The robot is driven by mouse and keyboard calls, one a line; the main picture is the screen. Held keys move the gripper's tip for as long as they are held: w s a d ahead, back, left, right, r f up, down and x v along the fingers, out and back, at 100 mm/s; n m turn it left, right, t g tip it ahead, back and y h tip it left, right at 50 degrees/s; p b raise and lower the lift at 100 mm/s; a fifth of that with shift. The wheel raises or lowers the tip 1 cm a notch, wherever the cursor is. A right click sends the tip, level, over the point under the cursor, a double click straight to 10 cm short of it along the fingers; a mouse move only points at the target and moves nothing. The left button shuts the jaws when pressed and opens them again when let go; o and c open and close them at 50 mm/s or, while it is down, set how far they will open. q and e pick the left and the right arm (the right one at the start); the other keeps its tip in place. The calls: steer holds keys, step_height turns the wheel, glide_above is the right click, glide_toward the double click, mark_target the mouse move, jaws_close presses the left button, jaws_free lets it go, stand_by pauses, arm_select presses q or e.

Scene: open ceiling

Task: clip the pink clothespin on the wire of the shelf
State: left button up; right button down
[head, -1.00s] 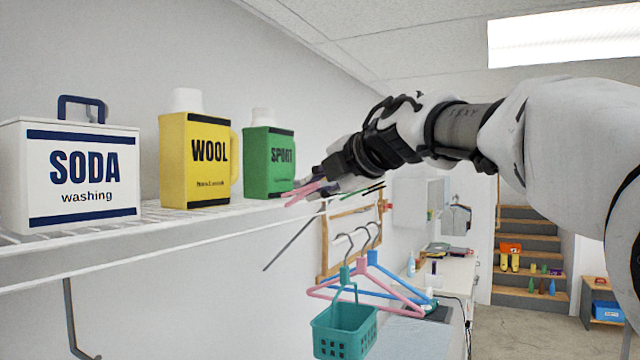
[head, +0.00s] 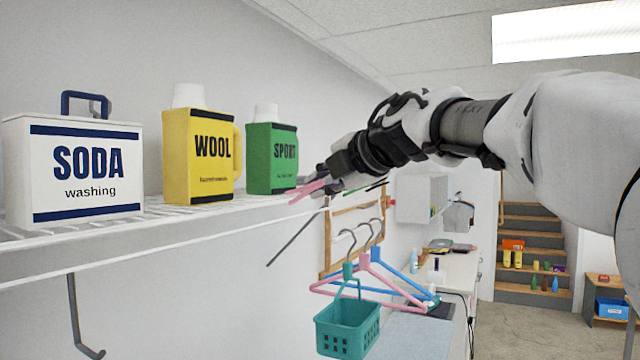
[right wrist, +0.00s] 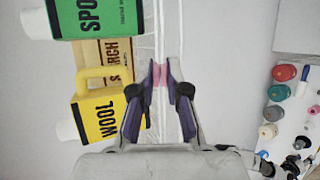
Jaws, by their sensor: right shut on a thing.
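My right gripper (head: 322,182) is shut on the pink clothespin (head: 306,192) and holds it at the front edge of the white wire shelf (head: 150,233), near its far end. In the right wrist view the clothespin (right wrist: 160,74) shows between the fingertips, over or right beside the shelf's front wires (right wrist: 158,25). I cannot tell whether its jaws are around a wire or only next to it. My left gripper is not in view.
On the shelf stand a white soda box (head: 75,170), a yellow wool bottle (head: 198,150) and a green sport bottle (head: 270,158). Below hang pink and blue hangers (head: 365,258) and a teal basket (head: 347,328).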

steer(key=shift+w+a+f, duration=0.15)
steer(key=shift+a, duration=0.05)
steer(key=shift+w+a+f, duration=0.35)
steer(key=shift+a+f, duration=0.05)
steer(key=shift+a, duration=0.15)
steer(key=shift+a, duration=0.1)
stand_by(0.3)
steer(key=c, duration=1)
jaws_free()
steer(key=shift+o, duration=0.2)
steer(key=shift+v, duration=3.05)
steer(key=shift+f, duration=0.1)
